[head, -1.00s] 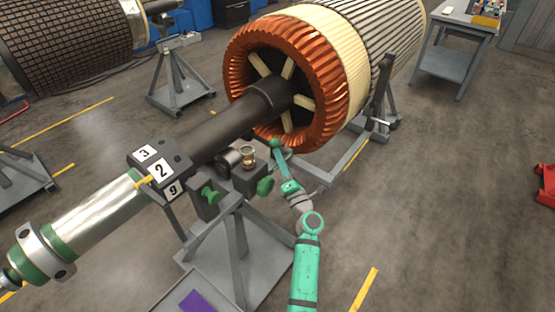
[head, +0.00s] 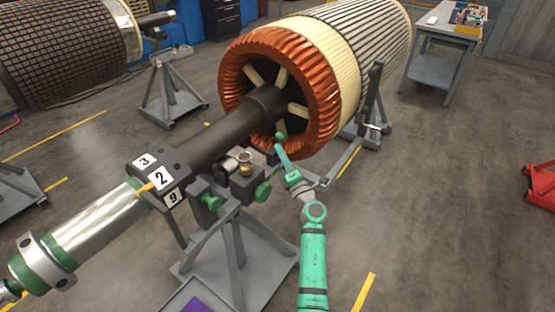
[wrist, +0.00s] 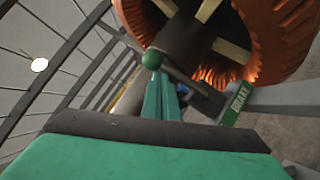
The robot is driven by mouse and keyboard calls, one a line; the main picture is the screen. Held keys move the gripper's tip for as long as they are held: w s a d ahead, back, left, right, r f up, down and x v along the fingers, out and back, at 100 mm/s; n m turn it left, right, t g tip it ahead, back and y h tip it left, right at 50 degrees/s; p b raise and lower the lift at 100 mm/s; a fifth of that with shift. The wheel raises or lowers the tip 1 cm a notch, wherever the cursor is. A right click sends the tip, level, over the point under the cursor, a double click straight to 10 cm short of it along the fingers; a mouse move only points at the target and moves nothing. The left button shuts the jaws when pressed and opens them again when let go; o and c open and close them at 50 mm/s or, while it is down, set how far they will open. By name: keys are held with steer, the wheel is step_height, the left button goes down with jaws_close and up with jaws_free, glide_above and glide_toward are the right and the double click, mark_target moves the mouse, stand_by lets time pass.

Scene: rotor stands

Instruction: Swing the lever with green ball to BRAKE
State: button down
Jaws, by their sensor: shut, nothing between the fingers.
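The lever's green ball (head: 280,135) shows just beyond the shaft side of the stand in the head view. In the wrist view the green ball (wrist: 152,59) sits at the tips of my gripper, with a dark rod running from it toward the lower right. My gripper (head: 279,148) is shut and empty, its tips right by the ball; whether they touch is unclear. The closed fingers of my gripper (wrist: 157,80) point at the ball. A green BRAKE label (wrist: 237,103) is to the right of the ball in the wrist view. The lever's pivot is hidden.
The copper-wound rotor (head: 325,90) is just beyond the gripper. Open floor (head: 450,190) lies to the right.

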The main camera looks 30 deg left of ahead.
steer(key=w+d, duration=0.1)
steer(key=w, duration=0.5)
steer(key=shift+r, duration=0.4)
steer(key=shift+w+d, duration=0.1)
steer(key=shift+w, duration=0.05)
stand_by(0.4)
